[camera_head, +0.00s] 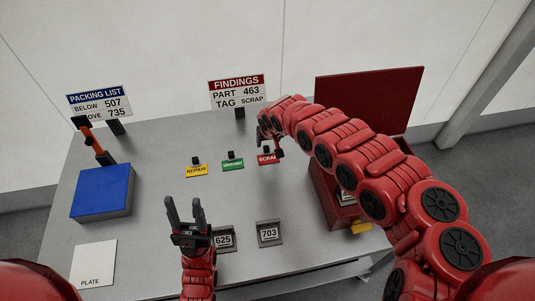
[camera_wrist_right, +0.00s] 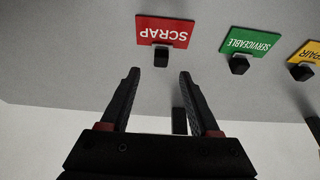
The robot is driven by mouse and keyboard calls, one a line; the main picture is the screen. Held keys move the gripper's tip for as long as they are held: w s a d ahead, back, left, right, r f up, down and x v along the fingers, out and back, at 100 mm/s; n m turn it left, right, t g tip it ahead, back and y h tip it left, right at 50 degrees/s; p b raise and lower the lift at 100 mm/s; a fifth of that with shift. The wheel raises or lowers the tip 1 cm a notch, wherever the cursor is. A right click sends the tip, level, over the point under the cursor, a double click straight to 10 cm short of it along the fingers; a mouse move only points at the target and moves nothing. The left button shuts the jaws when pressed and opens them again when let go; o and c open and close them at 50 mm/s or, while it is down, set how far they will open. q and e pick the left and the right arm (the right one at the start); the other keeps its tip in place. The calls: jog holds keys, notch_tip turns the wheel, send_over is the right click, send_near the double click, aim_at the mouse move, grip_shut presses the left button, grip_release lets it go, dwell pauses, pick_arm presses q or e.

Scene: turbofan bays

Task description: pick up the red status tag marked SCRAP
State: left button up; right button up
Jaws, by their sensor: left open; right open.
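The red SCRAP tag (camera_head: 267,159) lies on the grey table in the head view, partly hidden by my right gripper. In the right wrist view the SCRAP tag (camera_wrist_right: 165,31) appears upside down, with a small black block (camera_wrist_right: 161,57) at its edge. My right gripper (camera_wrist_right: 157,75) is open and empty, and the black block lies between and just beyond its fingertips. In the head view my right gripper (camera_head: 270,150) is over the tag. My left gripper (camera_head: 185,205) is open and empty above the front of the table.
The green SERVICEABLE tag (camera_wrist_right: 252,42) and yellow REPAIR tag (camera_head: 196,170) lie left of the SCRAP tag in the head view. A FINDINGS sign (camera_head: 238,91) stands behind. A red box (camera_head: 325,190) is at right, a blue box (camera_head: 102,191) at left. Plates 625 (camera_head: 224,239) and 703 (camera_head: 269,233) lie in front.

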aim_at(267, 148)
jog(key=shift+a+f, duration=0.2)
jog(key=shift+f, duration=0.15)
jog(key=x, duration=0.3)
jog(key=shift+s+f+p, duration=0.1)
jog(key=shift+s+p, duration=0.1)
jog(key=shift+p, duration=0.15)
jog(key=shift+w+d+f, duration=0.1)
jog(key=shift+w+f, duration=0.2)
jog(key=shift+f, duration=0.2)
grip_shut()
